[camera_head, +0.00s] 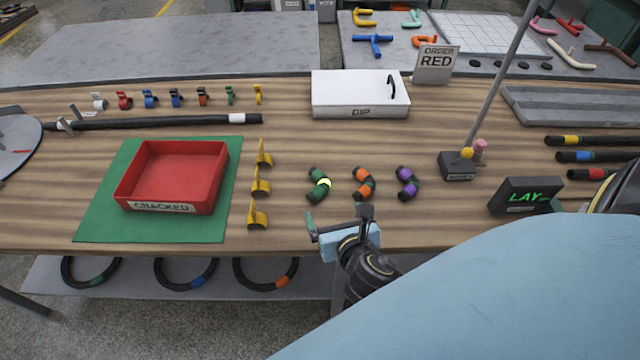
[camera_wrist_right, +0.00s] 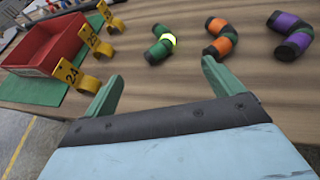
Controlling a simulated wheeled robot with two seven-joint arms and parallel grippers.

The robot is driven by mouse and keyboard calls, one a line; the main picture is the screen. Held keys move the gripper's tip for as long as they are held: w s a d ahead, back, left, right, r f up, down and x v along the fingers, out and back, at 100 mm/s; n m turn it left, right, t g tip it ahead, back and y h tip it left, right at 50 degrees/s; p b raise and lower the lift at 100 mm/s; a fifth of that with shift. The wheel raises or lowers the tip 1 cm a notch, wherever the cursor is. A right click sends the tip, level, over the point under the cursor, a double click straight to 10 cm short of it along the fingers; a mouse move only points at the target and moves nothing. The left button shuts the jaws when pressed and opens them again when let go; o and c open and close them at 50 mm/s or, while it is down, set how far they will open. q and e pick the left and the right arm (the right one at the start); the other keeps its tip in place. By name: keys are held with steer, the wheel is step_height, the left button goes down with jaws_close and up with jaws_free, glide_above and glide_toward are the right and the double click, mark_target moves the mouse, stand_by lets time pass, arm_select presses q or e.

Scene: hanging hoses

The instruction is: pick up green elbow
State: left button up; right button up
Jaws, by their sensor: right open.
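The green elbow (camera_head: 316,185) is a short bent black hose piece with green bands and a bright yellow-white patch on its right side. It lies on the wooden bench, left of two similar elbows. My right gripper (camera_head: 339,222) is open and empty, at the near edge of the bench, just in front of the green elbow and apart from it. In the right wrist view the green elbow (camera_wrist_right: 161,45) shows beyond and between the two open fingers of the gripper (camera_wrist_right: 160,82). My left gripper is not in view.
An orange elbow (camera_head: 364,183) and a purple elbow (camera_head: 407,183) lie to the right. Several yellow numbered clips (camera_head: 259,187) stand to the left, beside a red "CRACKED" bin (camera_head: 172,177) on a green mat (camera_head: 97,221). A black LAY sign (camera_head: 526,196) stands at right.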

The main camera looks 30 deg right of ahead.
mark_target(321, 191)
steer(key=shift+w+f+n, duration=0.15)
steer(key=shift+w+n, duration=0.15)
steer(key=shift+w, duration=0.05)
steer(key=b+x, duration=0.1)
steer(key=x, duration=0.6)
steer(key=shift+w, duration=0.2)
steer(key=b+x, duration=0.1)
steer(key=x, duration=0.4)
steer(key=shift+w+f+b, duration=0.15)
steer(key=shift+f+b, duration=0.05)
steer(key=shift+b, duration=0.1)
steer(key=c, duration=1.1)
